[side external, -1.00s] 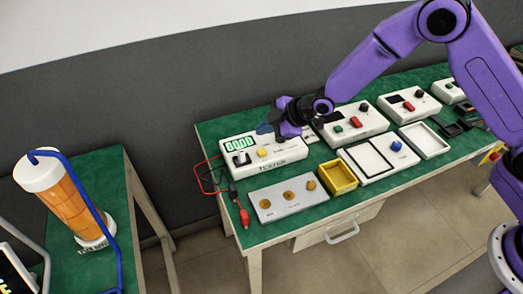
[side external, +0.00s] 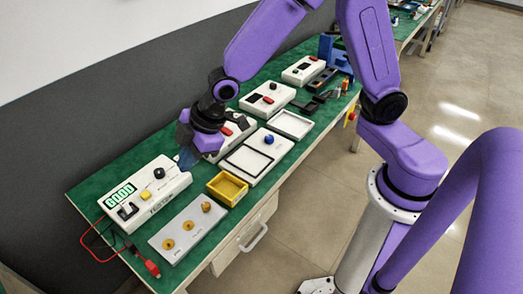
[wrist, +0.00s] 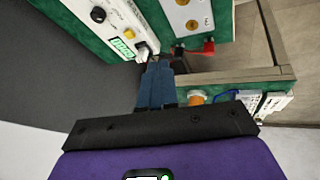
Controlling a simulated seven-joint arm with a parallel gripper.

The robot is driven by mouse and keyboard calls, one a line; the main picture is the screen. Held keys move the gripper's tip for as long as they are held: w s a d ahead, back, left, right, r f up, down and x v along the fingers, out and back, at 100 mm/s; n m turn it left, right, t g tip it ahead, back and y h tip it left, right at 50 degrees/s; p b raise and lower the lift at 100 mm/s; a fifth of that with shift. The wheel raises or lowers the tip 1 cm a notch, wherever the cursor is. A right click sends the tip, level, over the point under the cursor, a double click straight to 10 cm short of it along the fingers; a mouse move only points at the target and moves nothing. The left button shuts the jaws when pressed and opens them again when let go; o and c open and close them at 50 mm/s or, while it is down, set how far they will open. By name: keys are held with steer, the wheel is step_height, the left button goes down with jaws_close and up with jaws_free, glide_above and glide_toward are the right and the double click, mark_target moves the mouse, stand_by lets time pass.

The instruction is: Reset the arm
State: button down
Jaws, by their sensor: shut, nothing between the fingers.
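My gripper (side external: 187,158) hangs above the green table, just beyond the right end of the white tester (side external: 150,195), and seems apart from it. Its blue fingers are together with nothing between them. In the wrist view the shut fingers (wrist: 155,65) point at the tester (wrist: 108,22), which has a lit green display, a black knob and a yellow knob. My arm reaches in from the upper right, and my gripper partly hides a white box with a red switch (side external: 226,131) behind it.
A grey plate with gold discs (side external: 165,244), a yellow bin (side external: 227,188) and white trays (side external: 291,124) lie along the table (side external: 85,192). Red and black leads with a red clip (side external: 152,268) lie at the near-left end. An orange canister (wrist: 197,97) shows in the wrist view.

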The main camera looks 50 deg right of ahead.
steer(key=s+d+r+m+g+h, duration=0.1)
steer(key=s+d+r+g, duration=0.1)
steer(key=s+d, duration=0.7)
steer(key=s+d+r+m+g+h, duration=0.1)
steer(key=s+d+r+h, duration=0.1)
steer(key=s+d, duration=0.7)
steer(key=s+r, duration=0.1)
steer(key=s, duration=0.5)
steer(key=shift+d+r+m+g, duration=0.3)
steer(key=shift+r+g, duration=0.1)
